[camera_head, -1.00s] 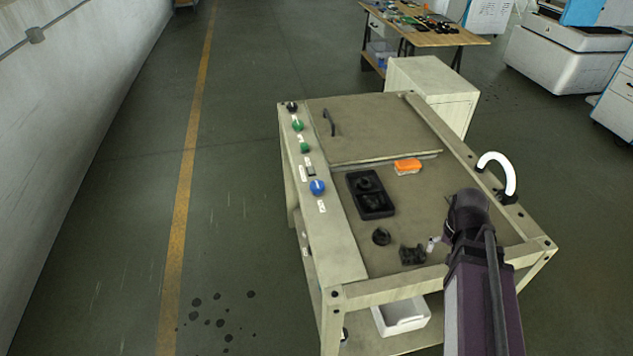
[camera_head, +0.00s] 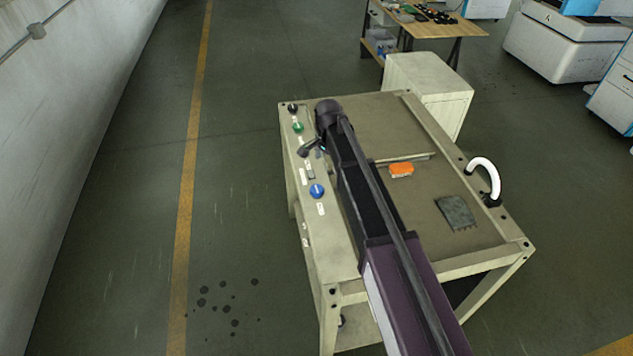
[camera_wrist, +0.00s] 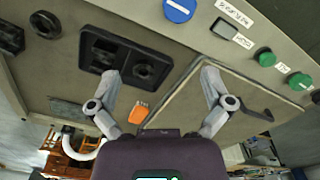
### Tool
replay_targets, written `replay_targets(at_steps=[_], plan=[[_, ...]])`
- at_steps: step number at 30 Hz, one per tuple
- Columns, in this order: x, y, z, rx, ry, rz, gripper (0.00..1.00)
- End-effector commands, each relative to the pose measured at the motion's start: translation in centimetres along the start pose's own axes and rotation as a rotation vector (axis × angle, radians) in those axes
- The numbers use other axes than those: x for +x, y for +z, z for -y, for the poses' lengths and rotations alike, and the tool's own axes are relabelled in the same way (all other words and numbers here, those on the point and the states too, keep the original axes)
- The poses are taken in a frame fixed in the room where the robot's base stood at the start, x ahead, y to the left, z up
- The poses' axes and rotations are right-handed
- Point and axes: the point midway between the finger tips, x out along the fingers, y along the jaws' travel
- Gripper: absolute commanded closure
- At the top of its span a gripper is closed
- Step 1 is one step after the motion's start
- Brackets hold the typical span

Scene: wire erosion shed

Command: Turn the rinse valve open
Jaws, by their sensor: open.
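I cannot read which knob is named the rinse valve. A blue knob (camera_head: 317,190) with a small white label sits on the cart's left control strip. It also shows at the top of the wrist view (camera_wrist: 179,10). A green knob (camera_head: 298,127) is farther along the strip. The wrist view shows two green knobs (camera_wrist: 264,57) (camera_wrist: 299,81) at the right. My gripper (camera_head: 310,148) is over the strip, covering the nearer green knob in the head view. In the wrist view my gripper (camera_wrist: 158,75) has its fingers spread, with nothing between them.
The cart carries an orange block (camera_head: 401,170), a grey slotted plate (camera_head: 457,212) and a white curved pipe (camera_head: 484,177). In the wrist view, a black tray (camera_wrist: 125,60) and a hinged lid with a black handle (camera_wrist: 253,108) lie close to the fingers. Open floor is left of the cart.

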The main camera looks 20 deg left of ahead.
Motion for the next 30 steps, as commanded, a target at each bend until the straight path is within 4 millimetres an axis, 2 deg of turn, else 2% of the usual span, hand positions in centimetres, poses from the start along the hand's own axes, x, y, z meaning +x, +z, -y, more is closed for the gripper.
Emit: replay_targets(at_steps=[1, 6, 20, 30], plan=[[-0.6, 0.5, 1.4, 0.009, 0.000, 0.000, 0.00], [-0.9, 1.6, 3.0, 0.033, 0.000, 0.000, 0.00], [-0.8, 1.8, 3.1, 0.035, 0.000, 0.000, 0.00], [0.8, 1.8, 3.1, 0.034, 0.000, 0.000, 0.00]])
